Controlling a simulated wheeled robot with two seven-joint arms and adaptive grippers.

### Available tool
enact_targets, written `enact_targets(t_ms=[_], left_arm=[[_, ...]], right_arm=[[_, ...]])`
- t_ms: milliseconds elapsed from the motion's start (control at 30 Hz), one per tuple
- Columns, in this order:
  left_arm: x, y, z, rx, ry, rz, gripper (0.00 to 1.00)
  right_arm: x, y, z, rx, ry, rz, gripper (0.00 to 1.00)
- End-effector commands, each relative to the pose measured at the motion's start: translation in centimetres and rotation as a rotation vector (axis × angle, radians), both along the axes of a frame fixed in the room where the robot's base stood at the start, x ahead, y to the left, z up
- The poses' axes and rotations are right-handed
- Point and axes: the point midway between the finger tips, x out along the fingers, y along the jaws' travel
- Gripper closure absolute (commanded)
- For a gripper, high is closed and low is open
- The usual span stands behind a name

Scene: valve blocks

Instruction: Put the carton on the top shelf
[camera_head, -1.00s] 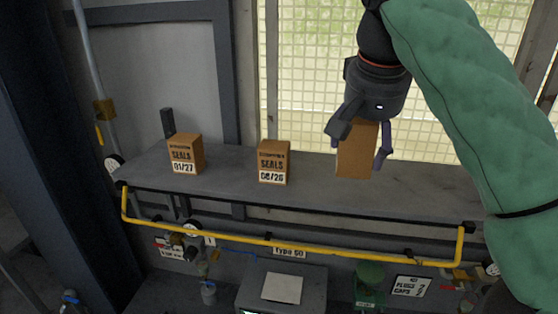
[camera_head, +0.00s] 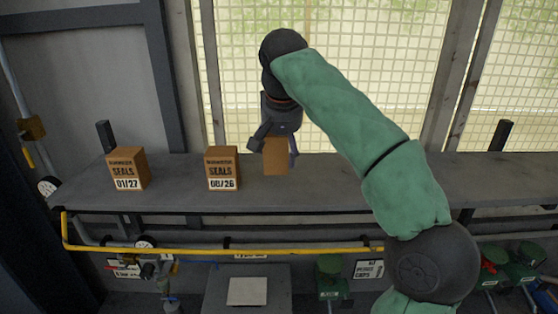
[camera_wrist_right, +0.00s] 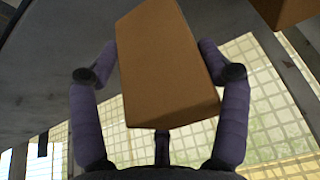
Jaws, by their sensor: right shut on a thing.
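My right gripper (camera_head: 277,145) is shut on a plain-faced brown carton (camera_head: 276,157) over the grey top shelf (camera_head: 330,180). The carton looks upright in the head view; I cannot tell whether its bottom touches the shelf. In the right wrist view the carton (camera_wrist_right: 165,65) sits between the purple fingers of my right gripper (camera_wrist_right: 155,65). Two more cartons marked SEALS stand on the shelf to the left: one reads 01/27 (camera_head: 128,169), the other 08/26 (camera_head: 222,169). My left gripper is not in view.
A yellow rail (camera_head: 200,250) runs along the front below the shelf. A mesh window (camera_head: 370,60) is behind it. Gauges, valves and a grey box with a pale sheet (camera_head: 247,291) are below. The shelf right of the held carton looks clear, partly behind my arm.

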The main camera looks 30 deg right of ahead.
Motion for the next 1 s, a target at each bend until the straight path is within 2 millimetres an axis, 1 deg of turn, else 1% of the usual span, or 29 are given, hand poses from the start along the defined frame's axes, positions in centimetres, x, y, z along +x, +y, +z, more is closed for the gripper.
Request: enact_targets(t_ms=[167, 233, 400, 500, 967, 1000], left_arm=[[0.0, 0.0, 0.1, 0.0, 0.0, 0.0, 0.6], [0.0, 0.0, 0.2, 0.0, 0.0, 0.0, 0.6], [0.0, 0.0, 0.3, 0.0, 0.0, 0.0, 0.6], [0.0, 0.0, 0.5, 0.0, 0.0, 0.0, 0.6], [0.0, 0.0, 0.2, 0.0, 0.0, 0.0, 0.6], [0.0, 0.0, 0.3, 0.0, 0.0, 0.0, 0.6]], right_arm=[[0.7, -0.2, -0.9, 0.0, 0.0, -0.001, 0.68], [1.2, -0.4, -1.6, 0.0, 0.002, 0.0, 0.68], [1.2, -0.4, -3.5, -0.001, 0.003, 0.0, 0.68], [1.2, -0.4, -4.1, -0.001, 0.0, 0.0, 0.68], [1.2, -0.3, -4.9, -0.001, -0.001, 0.0, 0.68], [1.2, -0.3, -4.8, 0.0, 0.001, 0.001, 0.13]])
